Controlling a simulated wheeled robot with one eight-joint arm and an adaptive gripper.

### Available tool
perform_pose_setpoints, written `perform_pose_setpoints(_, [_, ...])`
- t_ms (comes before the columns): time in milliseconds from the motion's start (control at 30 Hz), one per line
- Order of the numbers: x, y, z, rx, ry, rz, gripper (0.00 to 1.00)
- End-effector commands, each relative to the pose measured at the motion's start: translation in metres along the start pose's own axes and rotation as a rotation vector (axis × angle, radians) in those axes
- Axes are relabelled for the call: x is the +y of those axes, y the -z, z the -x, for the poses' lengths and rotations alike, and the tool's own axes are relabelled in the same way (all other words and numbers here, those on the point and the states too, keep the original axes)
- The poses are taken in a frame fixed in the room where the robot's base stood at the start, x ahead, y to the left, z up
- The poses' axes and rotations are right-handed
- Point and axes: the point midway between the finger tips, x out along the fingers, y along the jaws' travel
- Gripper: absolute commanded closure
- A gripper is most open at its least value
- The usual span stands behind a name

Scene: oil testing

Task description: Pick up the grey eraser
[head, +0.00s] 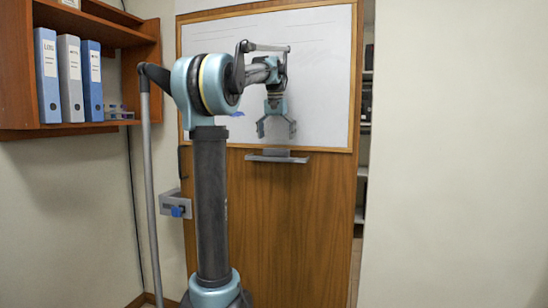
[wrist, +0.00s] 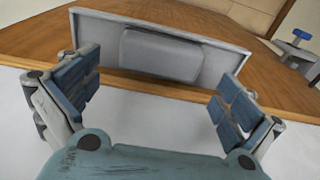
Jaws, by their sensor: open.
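The grey eraser (wrist: 160,54) lies on a light grey tray (wrist: 95,36) in the wrist view. In the head view the eraser (head: 276,152) sits on the tray (head: 278,159) at the whiteboard's lower edge. My gripper (wrist: 154,98) is open and empty, its two blue-padded fingers apart on either side of the eraser's width and short of it. In the head view my gripper (head: 276,130) hangs pointing down in front of the whiteboard, above the tray, with a small gap to the eraser.
The whiteboard (head: 325,80) is on a wooden panel (head: 300,220). A shelf (head: 90,127) with several binders is at the upper left.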

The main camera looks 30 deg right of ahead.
Motion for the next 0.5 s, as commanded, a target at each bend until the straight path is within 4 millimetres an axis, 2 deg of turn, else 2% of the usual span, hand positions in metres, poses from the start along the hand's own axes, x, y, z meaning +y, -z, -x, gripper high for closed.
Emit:
perform_pose_setpoints(167, [0.000, 0.000, -0.009, 0.000, 0.000, 0.000, 0.00])
perform_pose_setpoints(500, [-0.002, 0.001, -0.050, 0.000, 0.000, 0.000, 0.00])
